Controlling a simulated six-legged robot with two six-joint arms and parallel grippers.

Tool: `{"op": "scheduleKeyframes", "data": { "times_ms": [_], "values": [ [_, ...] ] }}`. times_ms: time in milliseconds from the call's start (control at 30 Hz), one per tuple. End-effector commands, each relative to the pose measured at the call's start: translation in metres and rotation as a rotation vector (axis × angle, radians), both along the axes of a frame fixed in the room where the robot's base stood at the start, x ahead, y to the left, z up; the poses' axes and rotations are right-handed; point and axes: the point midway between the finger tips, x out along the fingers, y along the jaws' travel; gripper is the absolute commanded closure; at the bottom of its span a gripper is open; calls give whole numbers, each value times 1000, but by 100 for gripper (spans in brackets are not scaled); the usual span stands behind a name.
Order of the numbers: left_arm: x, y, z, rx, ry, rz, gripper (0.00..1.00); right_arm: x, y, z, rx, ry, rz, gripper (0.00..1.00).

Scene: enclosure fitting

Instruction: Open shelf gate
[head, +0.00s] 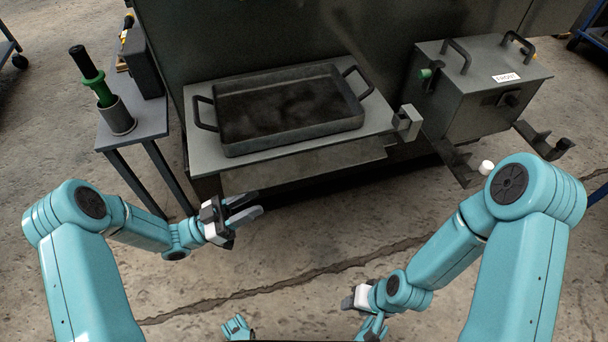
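A grey shelf (375,118) juts from the dark enclosure. A dark rectangular tray (290,145) with two loop handles lies on it. A small pale block-like fitting (406,122) stands at the shelf's right end; I cannot tell for sure whether it is the gate or its latch. A flat strip (310,167) runs below the shelf's front edge. My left gripper (252,203) is in front of and below the shelf, apart from it, with its fingers spread and empty. My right gripper (347,302) is low over the floor, far from the shelf; its fingers are too small to read.
A grey box (480,90) with two top handles and a white label stands at the right, with dark brackets (455,163) below it. A small side table (148,115) at the left holds a green-and-black tool (97,82) in a cup (117,117). The cracked concrete floor between my arms is clear.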

Motion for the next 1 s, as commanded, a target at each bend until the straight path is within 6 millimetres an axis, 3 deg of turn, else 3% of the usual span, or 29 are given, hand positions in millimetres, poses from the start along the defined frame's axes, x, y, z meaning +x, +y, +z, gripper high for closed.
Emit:
{"op": "scheduleKeyframes", "data": {
  "times_ms": [300,500,700,1000],
  "values": [
    [22,-71,28,1,-3,-7,62,2,-2,-10,-2,-4,-9,57],
    [34,-104,43,1,-3,-4,62,3,-3,-14,-2,-6,-13,57],
    [40,-119,50,1,0,-2,62,4,-3,-16,-2,-6,-14,57],
    [41,-121,51,0,0,0,65,4,-4,-15,-2,-6,-14,57]
  ]
}}
